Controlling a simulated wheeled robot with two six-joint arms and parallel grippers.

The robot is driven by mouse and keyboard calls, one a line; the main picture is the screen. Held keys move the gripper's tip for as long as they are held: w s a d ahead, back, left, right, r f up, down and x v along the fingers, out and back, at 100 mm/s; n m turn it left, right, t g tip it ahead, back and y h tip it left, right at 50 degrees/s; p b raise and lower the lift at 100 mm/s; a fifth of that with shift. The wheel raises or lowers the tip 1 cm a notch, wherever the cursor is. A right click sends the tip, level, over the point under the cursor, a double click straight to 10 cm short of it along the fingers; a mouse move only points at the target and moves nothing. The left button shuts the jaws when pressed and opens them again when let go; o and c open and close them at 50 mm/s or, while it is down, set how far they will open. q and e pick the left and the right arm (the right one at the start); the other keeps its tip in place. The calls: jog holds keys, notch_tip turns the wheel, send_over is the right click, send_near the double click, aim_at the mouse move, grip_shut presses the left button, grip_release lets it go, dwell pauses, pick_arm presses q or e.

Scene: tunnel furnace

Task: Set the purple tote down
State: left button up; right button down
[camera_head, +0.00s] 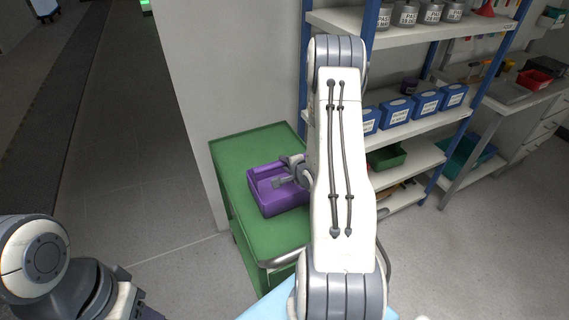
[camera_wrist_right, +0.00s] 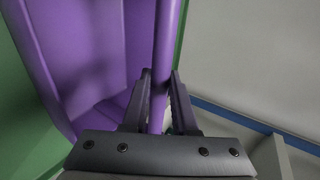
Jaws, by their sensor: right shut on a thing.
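The purple tote (camera_head: 282,204) is at the green cart top (camera_head: 240,151), upright and open side up. I cannot tell whether its base touches the cart. My right gripper (camera_head: 287,181) is at the tote's right side, shut on its rim. In the right wrist view the two fingers (camera_wrist_right: 160,105) close on either side of the tote's purple wall (camera_wrist_right: 90,50). My right arm hides part of the cart and the tote's right surroundings. My left arm shows at the lower left, but its gripper's fingers are not visible.
A wall stands behind and left of the cart. A blue-posted shelf (camera_head: 428,37) with grey cans, several blue bins (camera_head: 426,102) and a green bin (camera_head: 386,157) stands at the right. A workbench (camera_head: 505,95) is farther right. Bare cart top shows behind the tote.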

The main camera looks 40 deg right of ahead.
jog(key=c, duration=0.7)
grip_release()
jog(key=shift+p+v, duration=3.5)
jog(key=shift+v, duration=2.6)
jog(key=shift+w, duration=0.1)
